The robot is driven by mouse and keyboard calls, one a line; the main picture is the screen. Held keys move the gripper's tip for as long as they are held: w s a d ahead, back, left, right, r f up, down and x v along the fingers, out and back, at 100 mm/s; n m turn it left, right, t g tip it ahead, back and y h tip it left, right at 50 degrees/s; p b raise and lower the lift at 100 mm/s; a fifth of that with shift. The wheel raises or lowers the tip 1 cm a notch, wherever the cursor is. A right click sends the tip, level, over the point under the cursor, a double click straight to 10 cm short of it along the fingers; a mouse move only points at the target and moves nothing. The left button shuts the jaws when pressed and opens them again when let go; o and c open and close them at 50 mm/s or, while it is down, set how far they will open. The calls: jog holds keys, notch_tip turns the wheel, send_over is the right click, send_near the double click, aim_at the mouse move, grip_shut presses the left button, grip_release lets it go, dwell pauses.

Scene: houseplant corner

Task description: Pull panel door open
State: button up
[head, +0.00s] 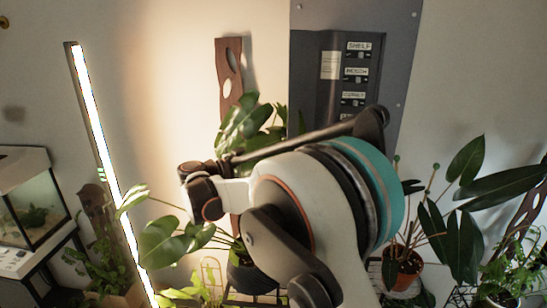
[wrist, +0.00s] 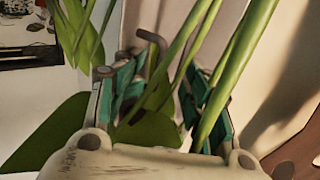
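A dark panel box (head: 352,75) with labelled switches is mounted on a grey backboard (head: 402,40) in the head view. A darker flat part with a pale label (head: 330,65) is at its left; I cannot tell whether this is the door. My arm covers the box's lower part. In the wrist view my gripper (wrist: 165,72) is open, its teal-padded fingers apart. Green stems (wrist: 178,65) cross in front of and between the fingers. A curved brownish rod (wrist: 152,42) shows near the left fingertip; I cannot tell what it belongs to. My gripper cannot be made out in the head view.
A leafy plant (head: 245,125) stands behind my arm, left of the panel. A potted plant (head: 402,268) is at the lower right. A lit light bar (head: 100,150) leans at the left, near a glass tank (head: 32,205).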

jog(key=shift+w+d+f, duration=0.1)
jog(key=shift+w+d, duration=0.05)
dwell(0.5)
jog(key=v, duration=1.2)
